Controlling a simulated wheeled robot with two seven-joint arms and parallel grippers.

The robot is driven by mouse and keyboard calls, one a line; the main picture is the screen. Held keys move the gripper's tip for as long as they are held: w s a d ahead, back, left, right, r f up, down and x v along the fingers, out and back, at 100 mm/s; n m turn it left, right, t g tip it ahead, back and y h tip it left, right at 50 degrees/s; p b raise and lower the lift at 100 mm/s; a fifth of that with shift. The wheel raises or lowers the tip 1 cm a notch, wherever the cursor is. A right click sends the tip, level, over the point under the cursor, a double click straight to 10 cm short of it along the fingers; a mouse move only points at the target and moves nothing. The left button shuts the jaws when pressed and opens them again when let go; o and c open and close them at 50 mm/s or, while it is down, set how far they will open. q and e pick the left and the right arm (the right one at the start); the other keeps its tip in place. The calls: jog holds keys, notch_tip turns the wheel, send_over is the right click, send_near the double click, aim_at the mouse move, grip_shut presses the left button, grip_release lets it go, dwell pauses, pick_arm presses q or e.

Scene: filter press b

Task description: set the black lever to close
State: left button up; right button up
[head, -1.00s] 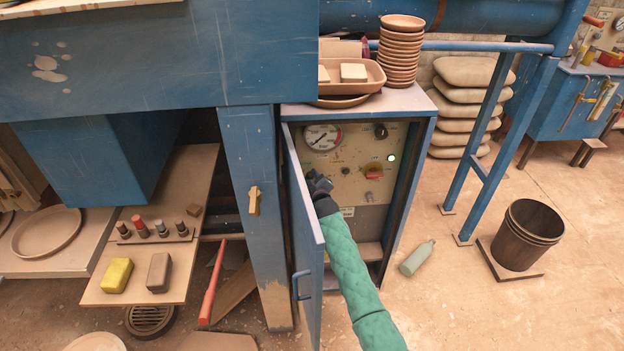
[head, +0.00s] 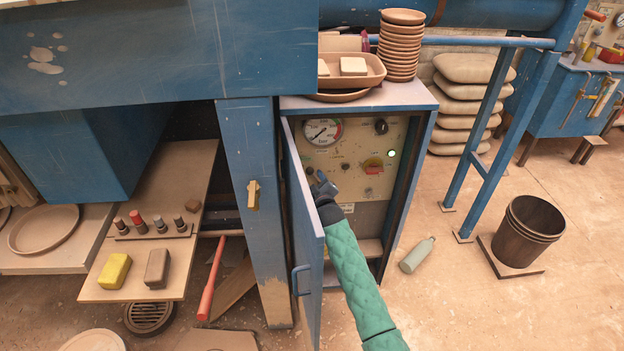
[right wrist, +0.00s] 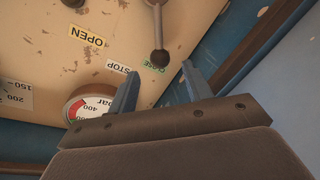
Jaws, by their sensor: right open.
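The black lever (right wrist: 159,55) hangs from near the top edge of the right wrist view, its round knob toward me. It appears upside down against the beige panel (right wrist: 190,22). The knob overlaps the edge of the green CLOSE label (right wrist: 155,67); the STOP (right wrist: 117,66) and OPEN (right wrist: 87,37) labels lie to its left. My right gripper (right wrist: 158,84) is open, one finger each side of the knob's line, with the knob just past the fingertips. No contact shows. In the head view my right gripper (head: 321,183) covers the panel's lower left, and I cannot make out the lever. My left gripper is out of view.
The cabinet's open blue door (head: 306,240) stands close left of my right arm. A bottle (head: 417,255) lies on the floor to the right.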

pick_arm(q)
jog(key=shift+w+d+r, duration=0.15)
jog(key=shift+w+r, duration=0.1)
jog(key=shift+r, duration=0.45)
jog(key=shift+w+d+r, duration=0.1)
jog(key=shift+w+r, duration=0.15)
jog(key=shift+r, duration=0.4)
pick_arm(e)
jog(key=shift+v, duration=1.3)
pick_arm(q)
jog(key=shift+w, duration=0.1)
pick_arm(e)
jog(key=s+d+f+m+g+h, duration=0.1)
jog(key=s+d+f+m+g, duration=0.25)
jog(key=s+f, duration=0.45)
jog(key=s+d+f+m+g+h, duration=0.1)
jog(key=s+d+f+m+g, duration=0.2)
jog(key=s+f+m+g, duration=0.35)
jog(key=s+d+f+g, duration=0.1)
jog(key=s+f, duration=0.6)
jog(key=s, duration=0.7)
jog(key=s+d+f+g, duration=0.2)
jog(key=s+f, duration=0.6)
jog(key=s, duration=0.6)
jog(key=s+d+f+n+g, duration=0.1)
jog(key=s+f+g, duration=0.1)
jog(key=s+f, duration=0.6)
jog(key=s, duration=0.7)
jog(key=shift+d, duration=0.4)
jog(key=shift+w, duration=0.1)
